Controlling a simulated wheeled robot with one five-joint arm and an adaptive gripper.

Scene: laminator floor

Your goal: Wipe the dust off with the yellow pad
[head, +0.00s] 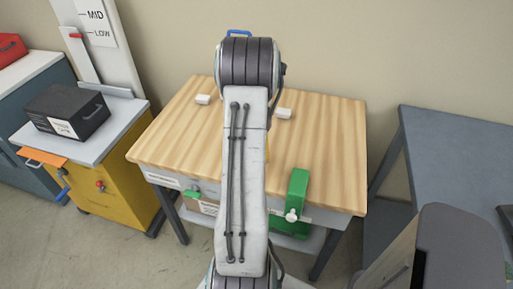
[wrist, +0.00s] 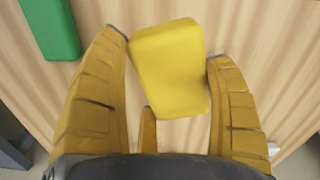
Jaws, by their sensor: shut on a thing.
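The yellow pad (wrist: 168,68) is a thick block with rounded corners, tilted between the two yellow fingers of my gripper (wrist: 168,52) in the wrist view. My gripper is shut on it. The pad is over the light wooden tabletop (wrist: 220,25), but I cannot tell whether it touches the wood. In the head view my arm hides most of the gripper and pad; only a sliver of yellow shows beside the arm. The wooden table (head: 170,135) stands ahead of me. I can make out no dust on its visible part.
A green fixture (head: 298,192) stands at the front edge. A yellow cabinet (head: 105,190) with a black box (head: 67,112) is left; a grey table (head: 455,150) is right.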

